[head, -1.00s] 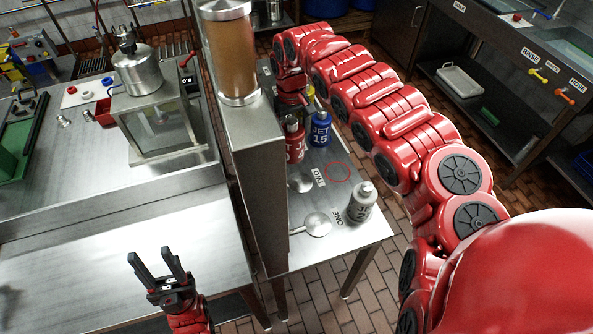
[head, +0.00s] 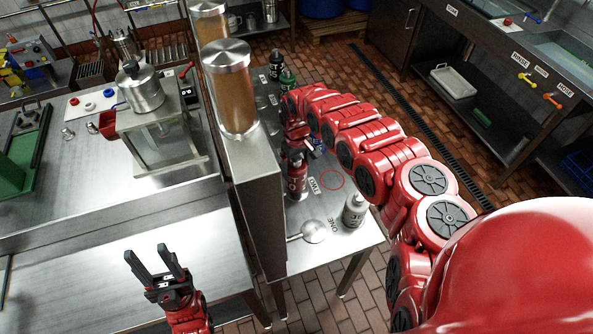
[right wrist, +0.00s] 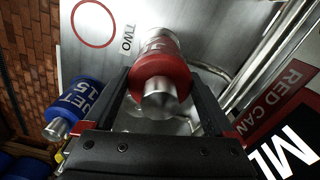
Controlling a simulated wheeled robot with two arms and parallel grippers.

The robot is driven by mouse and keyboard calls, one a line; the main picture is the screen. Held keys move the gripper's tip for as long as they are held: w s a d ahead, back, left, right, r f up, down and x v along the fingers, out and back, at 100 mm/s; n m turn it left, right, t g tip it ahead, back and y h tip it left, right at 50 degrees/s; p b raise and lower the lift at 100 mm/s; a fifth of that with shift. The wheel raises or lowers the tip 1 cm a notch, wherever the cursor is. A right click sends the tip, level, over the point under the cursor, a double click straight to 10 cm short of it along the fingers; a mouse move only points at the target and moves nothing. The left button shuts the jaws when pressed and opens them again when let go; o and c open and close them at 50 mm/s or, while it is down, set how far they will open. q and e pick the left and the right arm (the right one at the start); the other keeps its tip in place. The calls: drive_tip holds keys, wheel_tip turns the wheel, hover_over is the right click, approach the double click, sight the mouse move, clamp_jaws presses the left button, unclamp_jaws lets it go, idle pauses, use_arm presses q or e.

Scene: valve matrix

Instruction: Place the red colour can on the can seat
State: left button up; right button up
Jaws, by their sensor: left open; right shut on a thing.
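The red can (head: 297,180) is upright at the left side of the steel side table (head: 345,238), by the TWO label (head: 313,186). The round metal disc seen there earlier is hidden behind it; I cannot tell whether the can touches it. The right wrist view shows the red can (right wrist: 160,68) between the fingers of my right gripper (right wrist: 158,85), which is shut on it. A red ring (head: 332,180) is marked on the table just right of the can, with nothing on it. My left gripper (head: 150,253) is open and empty at the lower left.
A grey can (head: 355,210) and a metal disc (head: 314,231) stand near the ONE label. A blue can (right wrist: 72,105) is beside the red can. Green (head: 287,80) and dark cans stand at the back. A tall steel partition (head: 262,215) borders the table's left.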

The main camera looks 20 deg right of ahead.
drive_tip(key=shift+f, duration=0.35)
wheel_tip(320, 180, down, 2)
drive_tip(key=shift+a, duration=0.1)
drive_tip(key=shift+d+f+p, duration=0.2)
drive_tip(key=shift+f+p, duration=0.1)
drive_tip(key=shift+f, duration=0.2)
drive_tip(key=shift+f, duration=0.2)
drive_tip(key=o, duration=1.3)
drive_tip(key=shift+r, duration=0.1)
drive_tip(key=shift+r, duration=0.1)
